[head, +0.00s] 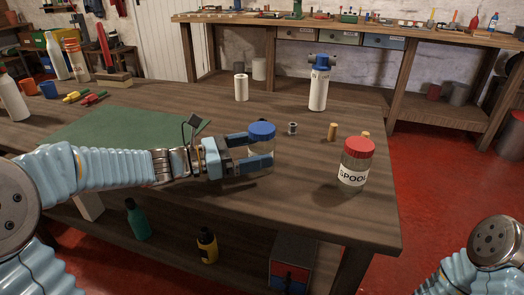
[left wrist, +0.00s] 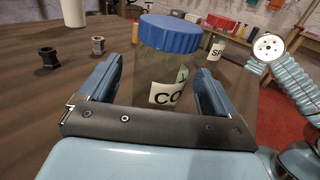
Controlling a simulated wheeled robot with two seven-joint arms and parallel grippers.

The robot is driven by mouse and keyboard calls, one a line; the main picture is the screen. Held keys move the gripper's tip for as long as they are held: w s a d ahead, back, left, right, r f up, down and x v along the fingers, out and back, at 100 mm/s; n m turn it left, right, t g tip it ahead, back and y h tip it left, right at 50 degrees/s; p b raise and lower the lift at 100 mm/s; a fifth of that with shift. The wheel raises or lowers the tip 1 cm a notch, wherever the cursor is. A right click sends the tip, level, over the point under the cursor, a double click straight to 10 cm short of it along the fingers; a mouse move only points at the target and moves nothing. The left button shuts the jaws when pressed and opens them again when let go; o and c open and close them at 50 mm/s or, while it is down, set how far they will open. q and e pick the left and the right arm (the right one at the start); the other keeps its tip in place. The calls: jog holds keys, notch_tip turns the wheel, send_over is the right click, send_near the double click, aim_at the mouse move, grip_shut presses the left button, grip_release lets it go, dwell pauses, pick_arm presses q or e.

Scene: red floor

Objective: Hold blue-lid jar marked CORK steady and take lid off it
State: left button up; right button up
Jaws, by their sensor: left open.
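The jar with the blue lid (head: 261,129) stands upright on the wooden table. In the left wrist view, the clear jar (left wrist: 168,70) has a pale label whose visible letters read "CO"; the rest is hidden. Its blue lid (left wrist: 171,33) sits on top. My left gripper (head: 260,150) is open, with one finger on each side of the jar's body below the lid. The left wrist view also shows the gripper's fingers (left wrist: 160,68) on both sides of the glass, with a gap at least on the left. My right gripper is out of view; only my right arm shows.
A red-lid jar marked SPOOL (head: 357,160) stands to the right near the table's edge. Behind are a metal nut (head: 292,128), a wooden peg (head: 333,131), a blue-topped white bottle (head: 318,90) and a white roll (head: 241,87). A green mat (head: 100,135) lies left.

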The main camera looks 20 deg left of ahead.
aim_at(269, 146)
pick_arm(q)
jog(key=x, duration=0.4)
jog(key=c, duration=1.2)
jog(key=shift+o, duration=0.2)
jog(key=shift+r, duration=0.1)
